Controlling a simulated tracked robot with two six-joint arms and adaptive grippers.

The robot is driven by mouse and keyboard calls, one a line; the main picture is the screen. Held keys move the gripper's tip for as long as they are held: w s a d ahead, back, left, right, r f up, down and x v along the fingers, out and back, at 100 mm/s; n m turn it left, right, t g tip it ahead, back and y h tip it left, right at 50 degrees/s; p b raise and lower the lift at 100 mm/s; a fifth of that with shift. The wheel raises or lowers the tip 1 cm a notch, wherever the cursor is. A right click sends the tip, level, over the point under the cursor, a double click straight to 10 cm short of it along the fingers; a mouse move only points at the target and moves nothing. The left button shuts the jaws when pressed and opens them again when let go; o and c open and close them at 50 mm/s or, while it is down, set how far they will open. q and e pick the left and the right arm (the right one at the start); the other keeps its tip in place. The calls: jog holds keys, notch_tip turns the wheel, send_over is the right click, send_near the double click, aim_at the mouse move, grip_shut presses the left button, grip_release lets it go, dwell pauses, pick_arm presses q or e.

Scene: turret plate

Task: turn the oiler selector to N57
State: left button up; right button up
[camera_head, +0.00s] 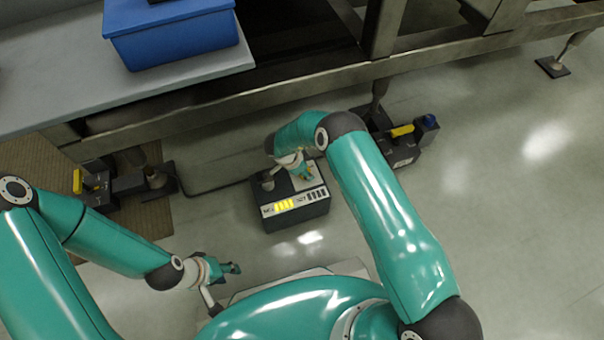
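A dark box with a light top (318,190) stands on the floor in the middle of the view. Its front face carries a lit yellow strip and several small dark marks, too small to read. I cannot tell for sure that it is the oiler, and no N57 mark is legible. My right gripper (301,172) is over the box's top, pointing down; its fingertips are small and partly hidden, and contact cannot be told. My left gripper (230,268) is at the lower left, apart from the box, over the floor in front of my base; its finger gap is unclear.
Dark units with yellow parts stand at left (96,185) and right (402,140) of the box. A blue bin (170,35) sits on a grey table (60,85) at the upper left. A metal frame (300,75) crosses behind. Open floor (530,220) lies at right.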

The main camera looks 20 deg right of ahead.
jog(key=m+b, duration=0.1)
jog(key=m+g+b, duration=0.1)
jog(key=m, duration=0.1)
jog(key=shift+s+a+f, duration=0.15)
jog(key=shift+f, duration=0.15)
jog(key=shift+r+m+g+b, duration=0.15)
jog(key=shift+m+g+b, duration=0.25)
jog(key=shift+m, duration=0.4)
jog(key=o, duration=1.1)
jog(key=shift+o, duration=0.2)
jog(key=shift+r, duration=0.1)
jog(key=shift+r, duration=0.1)
